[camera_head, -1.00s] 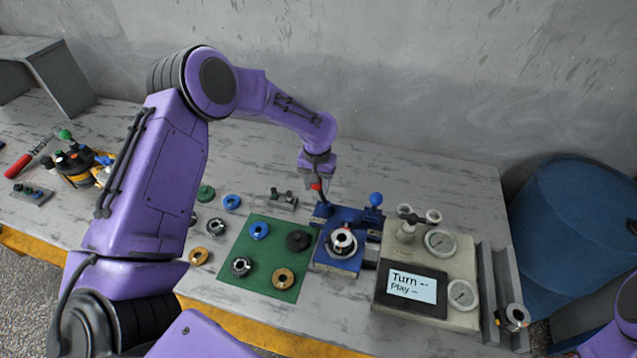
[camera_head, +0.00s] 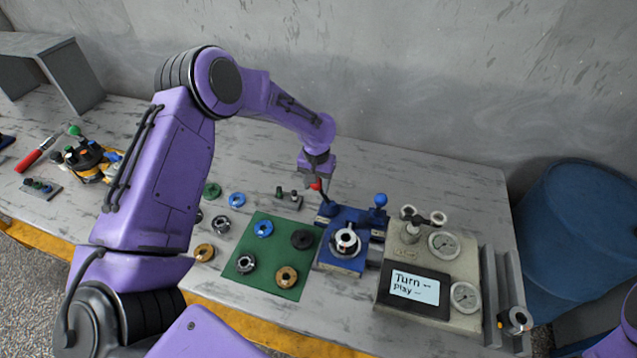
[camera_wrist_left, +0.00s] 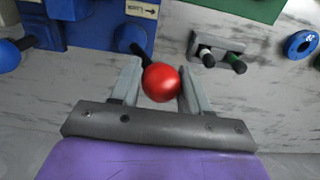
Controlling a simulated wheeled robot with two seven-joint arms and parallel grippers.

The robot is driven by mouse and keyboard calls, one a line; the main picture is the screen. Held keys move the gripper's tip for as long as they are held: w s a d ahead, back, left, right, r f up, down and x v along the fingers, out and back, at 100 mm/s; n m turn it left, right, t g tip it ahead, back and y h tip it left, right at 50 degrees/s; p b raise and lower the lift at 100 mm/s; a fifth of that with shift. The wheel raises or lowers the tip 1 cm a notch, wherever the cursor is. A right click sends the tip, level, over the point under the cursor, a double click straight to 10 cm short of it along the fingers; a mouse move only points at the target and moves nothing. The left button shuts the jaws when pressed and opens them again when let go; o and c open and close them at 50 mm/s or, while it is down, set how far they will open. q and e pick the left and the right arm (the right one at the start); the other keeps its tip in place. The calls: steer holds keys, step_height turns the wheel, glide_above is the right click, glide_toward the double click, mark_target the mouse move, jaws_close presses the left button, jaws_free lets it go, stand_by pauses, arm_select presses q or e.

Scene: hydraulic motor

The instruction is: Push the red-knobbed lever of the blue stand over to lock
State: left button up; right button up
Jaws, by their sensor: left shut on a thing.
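The blue stand (camera_head: 342,259) is on the table beside the green mat, with a silver ring-shaped part (camera_head: 346,240) seated on it. Its lever's red knob (camera_head: 317,186) is just below my left gripper (camera_head: 317,178). In the left wrist view the red knob (camera_wrist_left: 161,82) is between the two fingers of my left gripper (camera_wrist_left: 160,88), which is shut on it. The dark lever rod below the knob leans left in the head view. A label with an arrow (camera_wrist_left: 141,9) shows on the stand. My right gripper is out of view.
A second lever with a blue knob (camera_head: 380,200) rises at the stand's right. A beige gauge box (camera_head: 466,322) with a screen stands farther right. The green mat (camera_head: 272,259) holds several rings. A small peg block (camera_head: 289,199) lies behind the mat.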

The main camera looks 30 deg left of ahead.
arm_select(q)
steer(key=shift+o, duration=0.2)
steer(key=shift+s+a+f, duration=0.3)
steer(key=shift+a+f, duration=0.05)
steer(key=shift+a, duration=0.2)
steer(key=shift+s+f, duration=0.1)
steer(key=shift+f, duration=0.05)
steer(key=o, duration=0.5)
steer(key=shift+o, duration=0.4)
steer(key=shift+a, duration=0.1)
steer(key=shift+w, duration=0.2)
steer(key=shift+r, duration=0.2)
